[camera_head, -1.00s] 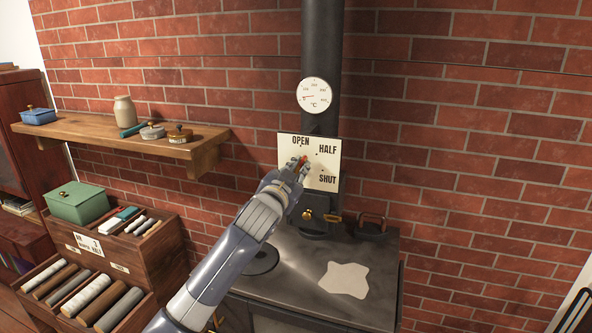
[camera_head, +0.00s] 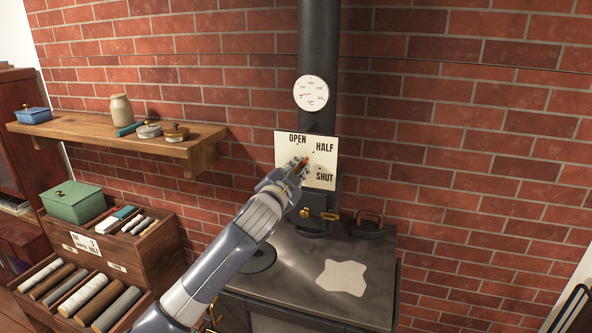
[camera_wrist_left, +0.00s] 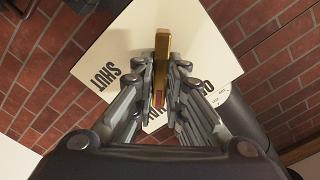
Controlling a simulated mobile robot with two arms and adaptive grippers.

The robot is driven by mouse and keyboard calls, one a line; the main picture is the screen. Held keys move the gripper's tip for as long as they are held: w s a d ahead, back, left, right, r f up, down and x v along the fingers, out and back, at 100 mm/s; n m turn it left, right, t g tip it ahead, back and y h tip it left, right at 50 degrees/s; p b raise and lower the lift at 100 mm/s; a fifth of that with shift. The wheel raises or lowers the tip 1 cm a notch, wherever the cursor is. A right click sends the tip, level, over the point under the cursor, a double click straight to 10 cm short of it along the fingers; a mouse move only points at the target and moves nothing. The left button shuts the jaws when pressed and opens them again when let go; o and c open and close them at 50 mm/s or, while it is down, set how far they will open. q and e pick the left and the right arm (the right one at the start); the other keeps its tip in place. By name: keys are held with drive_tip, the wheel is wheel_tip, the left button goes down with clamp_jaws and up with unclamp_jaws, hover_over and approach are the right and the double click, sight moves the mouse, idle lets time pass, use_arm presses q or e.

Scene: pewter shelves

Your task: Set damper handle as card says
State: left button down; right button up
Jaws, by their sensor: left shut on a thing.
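The damper plate (camera_head: 326,181), cream with OPEN, HALF and SHUT marks, is on the dark stove pipe. My left gripper (camera_head: 302,164) is shut on the damper handle (camera_head: 307,160), mostly hidden by the fingers in the head view. The left wrist view shows the brass handle (camera_wrist_left: 162,52) between the gripper's fingers (camera_wrist_left: 159,82), with a little red below. Its red part points up and right, roughly toward HALF in the head view. A white card (camera_head: 86,245) on the wooden rack bears small print; HALF seems readable. My right gripper is out of view.
A round dial (camera_head: 311,92) is on the pipe above the plate. The stove top (camera_head: 300,257) holds a pale patch (camera_head: 343,277) and a dark lidded item (camera_head: 367,224). A wooden shelf (camera_head: 100,137) with jars and tins is at left.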

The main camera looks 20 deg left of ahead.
use_arm(q)
drive_tip(key=c, duration=1.6)
unclamp_jaws()
drive_tip(key=shift+c, duration=0.2)
drive_tip(key=s, duration=1.2)
drive_tip(key=shift+a, duration=0.2)
drive_tip(key=shift+f, duration=0.1)
